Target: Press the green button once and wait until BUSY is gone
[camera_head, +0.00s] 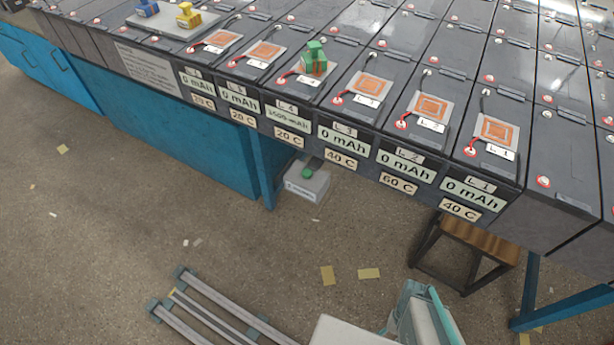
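A small green button (307,173) sits on top of a pale box (318,184) on the floor, below the battery row. The front label of the box (301,191) is too small to read surely. No BUSY text is readable in this view. The displays on the battery fronts show mAh and C values: L1 (472,194), L2 and L3 read 0 mAh, and L4 (288,119) shows a longer number. A green block (315,58) stands on the L4 pad. My gripper's fingertips are not recognizable; only white and teal parts of me show at the bottom edge.
A blue (545,302) frame supports the battery row (400,80). A blue cabinet (180,135) stands left of the box. A wooden stool (470,242) is at right. A tray (172,25) holds blue and yellow blocks. The floor before the box is mostly clear.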

